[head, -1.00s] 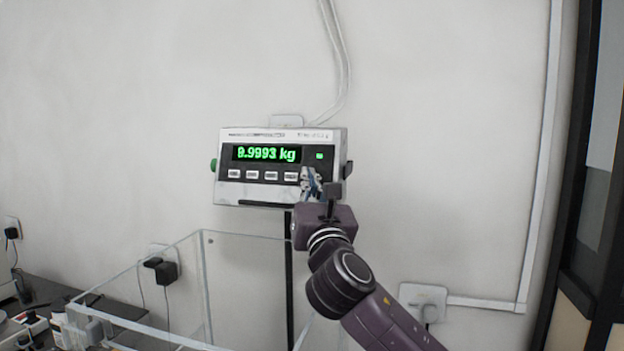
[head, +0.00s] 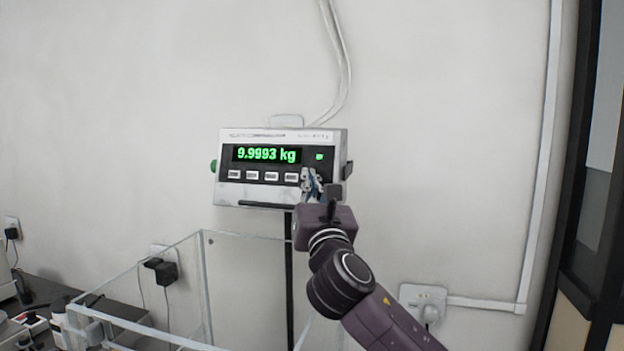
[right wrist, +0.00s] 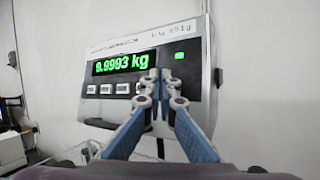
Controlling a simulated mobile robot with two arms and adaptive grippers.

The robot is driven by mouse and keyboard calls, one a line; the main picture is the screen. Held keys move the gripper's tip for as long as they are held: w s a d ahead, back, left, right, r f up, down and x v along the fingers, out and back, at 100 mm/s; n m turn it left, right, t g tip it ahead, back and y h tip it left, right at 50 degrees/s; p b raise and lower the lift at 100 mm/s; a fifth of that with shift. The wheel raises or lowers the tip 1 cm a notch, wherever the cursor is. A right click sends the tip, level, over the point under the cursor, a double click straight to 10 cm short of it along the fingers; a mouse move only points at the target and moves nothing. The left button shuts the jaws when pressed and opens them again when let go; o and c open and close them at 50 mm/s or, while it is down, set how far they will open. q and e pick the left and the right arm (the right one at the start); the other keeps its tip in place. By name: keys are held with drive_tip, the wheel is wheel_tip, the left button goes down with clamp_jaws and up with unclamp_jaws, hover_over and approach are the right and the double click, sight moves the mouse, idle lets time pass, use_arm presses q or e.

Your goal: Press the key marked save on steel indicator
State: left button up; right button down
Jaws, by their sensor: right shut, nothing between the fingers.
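The steel indicator (head: 228,190) is mounted on a dark post against the wall, its green display reading 9.9993 kg in the head view. A row of pale keys (head: 252,175) runs below the display; their markings are too small to read. My right gripper (head: 308,172) is shut and empty at the right end of the key row and hides that part of the panel. In the right wrist view its fingertips (right wrist: 160,76) are together in front of the indicator (right wrist: 207,60), right of the visible keys (right wrist: 106,89). I cannot tell whether they touch it. My left gripper is out of view.
A clear-walled box (head: 245,238) stands below the indicator. Plugs and an adapter (head: 165,272) hang on the wall at left, and a socket (head: 424,300) is at lower right. A dark bench (head: 45,291) with small items is at lower left. The wall around the indicator is clear.

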drive_tip(key=shift+w+d+f, duration=0.1)
drive_tip(key=shift+w, duration=0.15)
drive_tip(key=shift+w+d, duration=0.1)
drive_tip(key=shift+w, duration=0.25)
idle(0.7)
idle(0.4)
drive_tip(key=shift+s+a+p, duration=0.2)
drive_tip(key=shift+s+p, duration=0.35)
drive_tip(key=shift+s, duration=0.2)
drive_tip(key=s, duration=0.1)
drive_tip(key=s+a+r+p, duration=0.1)
drive_tip(key=s, duration=0.1)
drive_tip(key=s+p, duration=0.1)
drive_tip(key=shift+s+a+r, duration=0.25)
drive_tip(key=shift+a+r, duration=0.05)
